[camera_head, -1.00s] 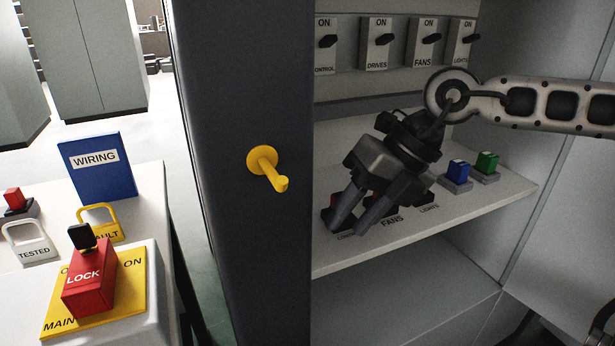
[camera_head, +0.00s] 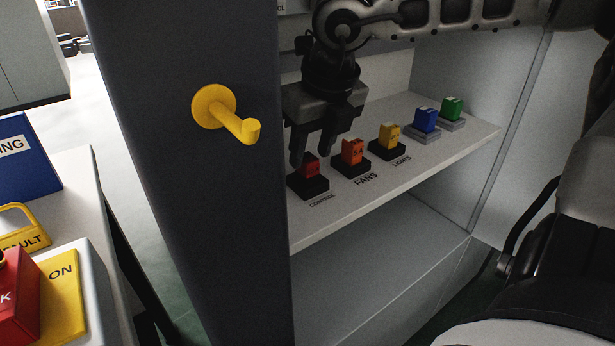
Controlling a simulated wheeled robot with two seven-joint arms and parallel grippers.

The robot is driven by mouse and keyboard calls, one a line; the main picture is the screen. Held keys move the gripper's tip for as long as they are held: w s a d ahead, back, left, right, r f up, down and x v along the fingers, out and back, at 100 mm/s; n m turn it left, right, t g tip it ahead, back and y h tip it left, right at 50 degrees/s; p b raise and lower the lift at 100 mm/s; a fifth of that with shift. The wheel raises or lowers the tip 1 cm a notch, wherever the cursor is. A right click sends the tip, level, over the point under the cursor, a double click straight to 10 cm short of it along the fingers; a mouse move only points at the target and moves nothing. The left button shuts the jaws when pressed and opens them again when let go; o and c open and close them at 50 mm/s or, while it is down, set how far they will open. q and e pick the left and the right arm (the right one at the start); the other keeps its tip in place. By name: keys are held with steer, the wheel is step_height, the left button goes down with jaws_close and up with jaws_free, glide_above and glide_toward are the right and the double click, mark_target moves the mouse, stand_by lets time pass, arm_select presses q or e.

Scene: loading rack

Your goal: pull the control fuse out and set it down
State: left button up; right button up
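The control fuse (camera_head: 311,166) is a small red block seated in a black holder (camera_head: 308,188) on the cabinet shelf, above the printed word CONTROL. My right gripper (camera_head: 311,158) points down at the fuse from above and behind. Its two fingers are apart with a gap between them, and the fingertips are close to the fuse's top. I cannot tell whether they touch it. My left gripper is not in view.
An orange fuse (camera_head: 352,151), a yellow fuse (camera_head: 389,136), a blue one (camera_head: 426,119) and a green one (camera_head: 452,108) stand along the shelf (camera_head: 350,213). A yellow hook (camera_head: 236,121) sticks out from the dark cabinet side. The shelf's front strip is clear.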

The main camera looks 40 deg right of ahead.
mark_target(310, 159)
steer(key=shift+b+x, duration=0.65)
steer(key=shift+x, duration=0.35)
steer(key=shift+r, duration=0.1)
steer(key=shift+c, duration=0.5)
jaws_close()
steer(key=shift+r, duration=0.15)
steer(key=shift+r+p, duration=1.45)
steer(key=shift+r, duration=1.4)
